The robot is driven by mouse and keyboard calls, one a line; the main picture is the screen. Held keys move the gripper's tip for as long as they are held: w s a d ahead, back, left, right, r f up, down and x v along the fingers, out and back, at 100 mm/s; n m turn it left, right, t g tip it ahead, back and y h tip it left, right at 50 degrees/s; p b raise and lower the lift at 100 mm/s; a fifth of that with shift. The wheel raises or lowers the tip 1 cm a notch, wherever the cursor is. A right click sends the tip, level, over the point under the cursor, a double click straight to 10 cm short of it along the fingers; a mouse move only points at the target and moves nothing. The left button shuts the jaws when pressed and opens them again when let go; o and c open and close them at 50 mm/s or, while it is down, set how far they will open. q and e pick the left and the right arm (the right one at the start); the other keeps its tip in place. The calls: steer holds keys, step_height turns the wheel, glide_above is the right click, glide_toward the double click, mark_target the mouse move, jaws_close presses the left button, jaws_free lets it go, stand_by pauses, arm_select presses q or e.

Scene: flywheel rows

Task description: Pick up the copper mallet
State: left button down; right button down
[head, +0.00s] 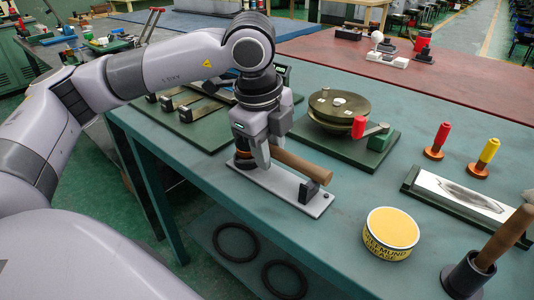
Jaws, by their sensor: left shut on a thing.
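The copper mallet (301,165) lies along a pale grey stand plate on the green bench, its wooden handle pointing to the right over a black bracket. My left gripper (256,160) is at the left end of the handle, pointing down and shut on the mallet. The mallet's head is mostly hidden by the gripper; a copper-brown edge shows beside the fingers. The grey stand (311,201) lies below. My right gripper is not in view.
Right of the stand are a round turntable with a red knob (358,127), a yellow-lidded tin (391,229), a wooden handle in a dark holder (505,238), and red and yellow handled tools. Slotted green trays (190,108) lie behind left. Bare bench lies between the stand and the tin.

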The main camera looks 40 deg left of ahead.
arm_select(q)
step_height(320, 180, up, 18)
steer(key=p, duration=0.3)
steer(key=shift+r, duration=0.15)
steer(key=c, duration=1.7)
jaws_free()
jaws_close()
